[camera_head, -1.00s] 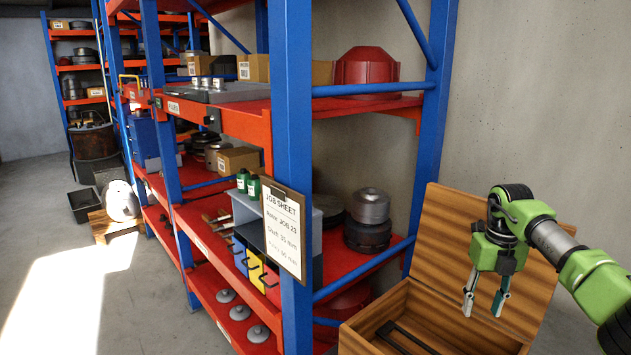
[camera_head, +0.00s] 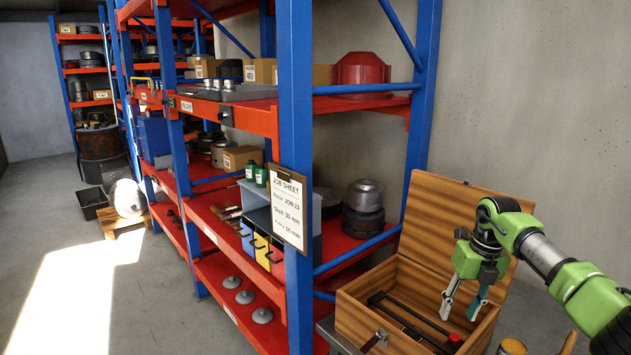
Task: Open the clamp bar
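A wooden case (camera_head: 352,312) with its lid raised stands at the lower right. Inside it lies a long dark bar (camera_head: 402,324), with a small red knob (camera_head: 455,339) near its front end. This may be the clamp bar; I cannot tell for sure. My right gripper (camera_head: 461,306) hangs over the case, fingers pointing down and spread apart, with nothing between them. It hides part of the lid and the case's inside. My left gripper is out of view.
A blue and red shelf rack (camera_head: 293,120) stands left of the case, with a job sheet (camera_head: 287,208) on its post. A yellow-topped can (camera_head: 512,346) is at the bottom edge.

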